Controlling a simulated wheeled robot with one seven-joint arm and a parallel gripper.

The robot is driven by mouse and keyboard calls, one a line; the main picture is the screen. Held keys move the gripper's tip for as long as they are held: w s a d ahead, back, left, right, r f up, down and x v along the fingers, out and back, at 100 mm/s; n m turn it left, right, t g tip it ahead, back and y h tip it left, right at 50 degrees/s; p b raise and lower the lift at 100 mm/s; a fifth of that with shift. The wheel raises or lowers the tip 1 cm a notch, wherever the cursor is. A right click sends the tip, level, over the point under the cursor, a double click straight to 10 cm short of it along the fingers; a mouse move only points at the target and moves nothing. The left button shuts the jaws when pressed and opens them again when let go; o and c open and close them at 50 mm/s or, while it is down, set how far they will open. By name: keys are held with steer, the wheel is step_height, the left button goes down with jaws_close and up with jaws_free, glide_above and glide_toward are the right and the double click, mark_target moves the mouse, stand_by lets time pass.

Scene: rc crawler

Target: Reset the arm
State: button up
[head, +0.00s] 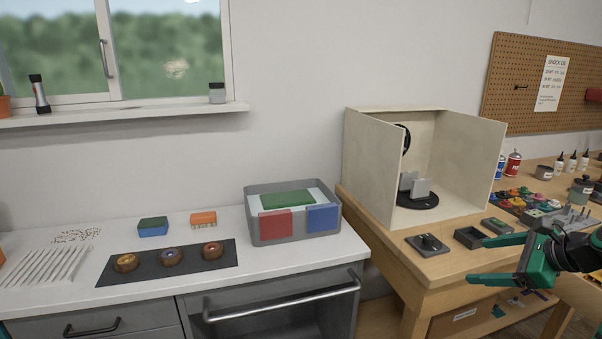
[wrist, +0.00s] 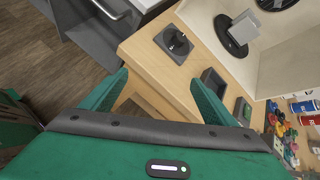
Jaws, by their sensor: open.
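My gripper (head: 496,259) is green and open, in the head view at the right, in front of the wooden workbench (head: 436,268). Its two fingers are spread apart with nothing between them. In the wrist view my gripper (wrist: 160,88) points down past the bench's front edge, with one finger over the floor side and the other over the bench top. No held object shows in either view.
A plywood booth (head: 470,160) with a black turntable (head: 418,200) stands on the bench. A square black fixture (head: 428,244) and a small dark tray (head: 468,237) lie near its front edge. A grey bin (head: 247,215) sits on the white counter. Wood floor (wrist: 50,55) is clear.

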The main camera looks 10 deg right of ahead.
steer(key=s+a+f+n+g+h, duration=0.1)
steer(key=s+a+f+n+g, duration=0.2)
steer(key=s+a+n+g, duration=0.5)
steer(key=s+a+r+n+g+h, duration=0.1)
steer(key=s+n, duration=0.5)
steer(key=s+a+r+n+h, duration=0.1)
steer(key=s+a+r+n, duration=0.1)
steer(key=s+n, duration=0.4)
steer(key=shift+s+a+g, duration=0.15)
steer(key=shift+s+g, duration=0.25)
steer(key=shift+s, duration=0.05)
